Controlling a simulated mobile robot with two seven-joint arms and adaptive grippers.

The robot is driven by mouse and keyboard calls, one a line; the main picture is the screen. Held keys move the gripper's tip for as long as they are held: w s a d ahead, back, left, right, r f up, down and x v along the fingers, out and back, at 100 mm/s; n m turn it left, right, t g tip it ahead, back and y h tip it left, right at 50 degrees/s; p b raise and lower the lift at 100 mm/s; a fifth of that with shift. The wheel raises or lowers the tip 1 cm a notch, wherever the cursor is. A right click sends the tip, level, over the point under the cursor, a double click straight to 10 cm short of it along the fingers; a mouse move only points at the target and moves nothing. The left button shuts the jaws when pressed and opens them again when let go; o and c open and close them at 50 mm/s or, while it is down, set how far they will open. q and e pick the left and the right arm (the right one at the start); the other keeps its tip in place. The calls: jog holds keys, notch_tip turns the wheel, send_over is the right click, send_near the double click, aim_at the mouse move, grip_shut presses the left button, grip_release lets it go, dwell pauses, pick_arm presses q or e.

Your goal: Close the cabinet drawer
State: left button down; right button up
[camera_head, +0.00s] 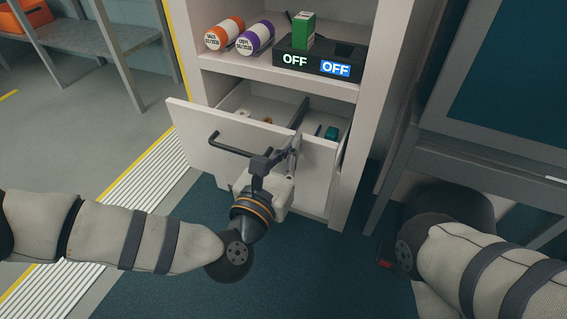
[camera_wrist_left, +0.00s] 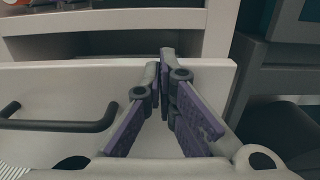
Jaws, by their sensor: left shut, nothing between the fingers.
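The white cabinet (camera_head: 348,165) stands at the centre of the head view. Its drawer (camera_head: 195,140) is pulled out, and the drawer's inside shows behind the front panel. A black bar handle (camera_head: 228,148) is on the front panel; it also shows at the left of the left wrist view (camera_wrist_left: 60,124). My left gripper (camera_head: 292,158) is shut and empty, at the right part of the drawer front, right of the handle. In the left wrist view its fingertips (camera_wrist_left: 163,62) meet near the panel's top edge; I cannot tell whether they touch it. My right gripper is not visible.
On the shelf above the drawer are an orange can (camera_head: 225,35), a purple can (camera_head: 256,38), a green box (camera_head: 303,30) and a black device (camera_head: 318,62) reading OFF. A grey bench (camera_head: 100,38) stands back left. A dark grey unit (camera_head: 480,155) stands right of the cabinet.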

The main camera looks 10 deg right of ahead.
pick_arm(q)
jog(key=b+x, duration=0.6)
jog(key=x, duration=0.4)
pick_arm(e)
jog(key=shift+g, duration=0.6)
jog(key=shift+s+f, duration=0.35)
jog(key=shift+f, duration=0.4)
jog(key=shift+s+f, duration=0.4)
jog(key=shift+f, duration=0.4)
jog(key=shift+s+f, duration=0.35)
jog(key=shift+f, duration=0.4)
pick_arm(q)
jog(key=shift+s+a, duration=0.1)
jog(key=shift+s, duration=0.05)
